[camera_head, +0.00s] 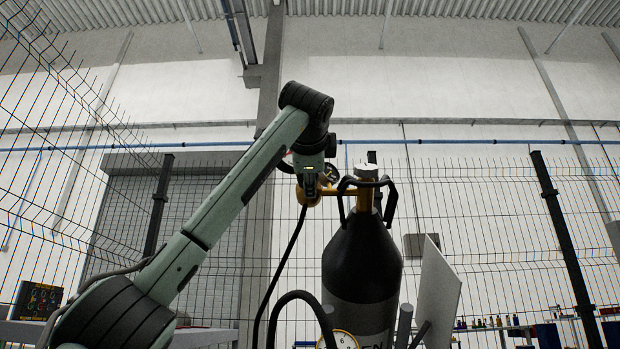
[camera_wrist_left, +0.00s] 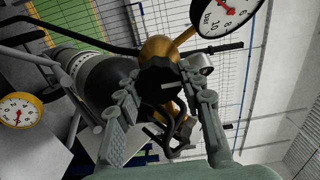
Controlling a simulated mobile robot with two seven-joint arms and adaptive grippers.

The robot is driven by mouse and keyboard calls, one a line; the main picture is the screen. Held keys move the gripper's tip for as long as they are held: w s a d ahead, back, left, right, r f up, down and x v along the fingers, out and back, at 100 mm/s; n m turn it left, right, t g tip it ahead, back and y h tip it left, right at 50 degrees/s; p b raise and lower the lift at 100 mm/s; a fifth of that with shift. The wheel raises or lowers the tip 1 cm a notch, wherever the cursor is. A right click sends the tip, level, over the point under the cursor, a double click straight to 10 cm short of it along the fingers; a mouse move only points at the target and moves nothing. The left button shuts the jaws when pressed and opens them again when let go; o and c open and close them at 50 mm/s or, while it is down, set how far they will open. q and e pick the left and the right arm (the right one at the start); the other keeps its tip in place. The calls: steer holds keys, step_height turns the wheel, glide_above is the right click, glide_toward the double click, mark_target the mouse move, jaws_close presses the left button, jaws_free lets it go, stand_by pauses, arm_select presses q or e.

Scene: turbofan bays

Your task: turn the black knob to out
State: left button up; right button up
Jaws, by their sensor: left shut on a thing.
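The black knob (camera_wrist_left: 160,78) sits on the front of a brass regulator (camera_wrist_left: 158,47) in the left wrist view. It has a short pale mark, which lies roughly crosswise in that picture. My left gripper (camera_wrist_left: 163,98) has one finger on each side of the knob and is shut on it. In the head view my left gripper (camera_head: 306,194) is at the regulator, left of the cylinder's top; my wrist hides the knob there. The regulator is fixed to a dark gas cylinder (camera_head: 362,262). My right gripper is in neither view.
A pressure gauge (camera_wrist_left: 228,12) is close beside the gripper. A yellow-rimmed gauge (camera_wrist_left: 20,111) lies farther off. Black handles (camera_head: 391,203) flank the cylinder's top. A black hose (camera_head: 279,270) hangs below my wrist. A tilted white panel (camera_head: 439,295) stands right of the cylinder; mesh fencing is behind.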

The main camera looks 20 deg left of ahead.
arm_select(q)
steer(key=o, duration=1.2)
steer(key=shift+c, duration=0.2)
steer(key=v, duration=1.2)
steer(key=shift+d, duration=0.1)
